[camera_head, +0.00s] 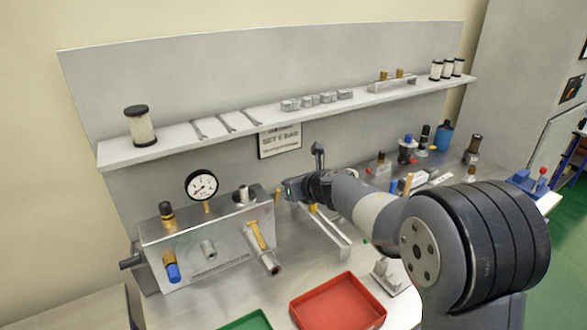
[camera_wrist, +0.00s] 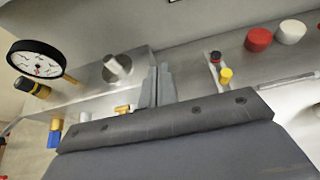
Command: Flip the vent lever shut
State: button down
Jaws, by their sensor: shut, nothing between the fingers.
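The metal pneumatic block (camera_head: 215,222) stands on the bench at the left in the head view. A yellow lever (camera_head: 257,236) sits on the pipe stub at its front right; I take this as the vent lever, but no label confirms it. In the wrist view a small yellow part (camera_wrist: 122,109), perhaps the same lever, shows partly behind the gripper body. My gripper (camera_head: 283,191) is shut and empty, at the block's right end, above and right of the lever. Its closed fingers (camera_wrist: 158,80) appear in the wrist view, apart from the yellow part.
A pressure gauge (camera_head: 201,186), a brass-and-black fitting (camera_head: 167,214) and a blue knob (camera_head: 173,271) are on the block. A red tray (camera_head: 338,303) and a green tray (camera_head: 247,322) lie in front. Several bottles and fittings crowd the bench at right. A shelf (camera_head: 190,132) runs behind.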

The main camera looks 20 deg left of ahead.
notch_tip(320, 180, up, 2)
jog(key=shift+r, duration=0.1)
dwell(0.5)
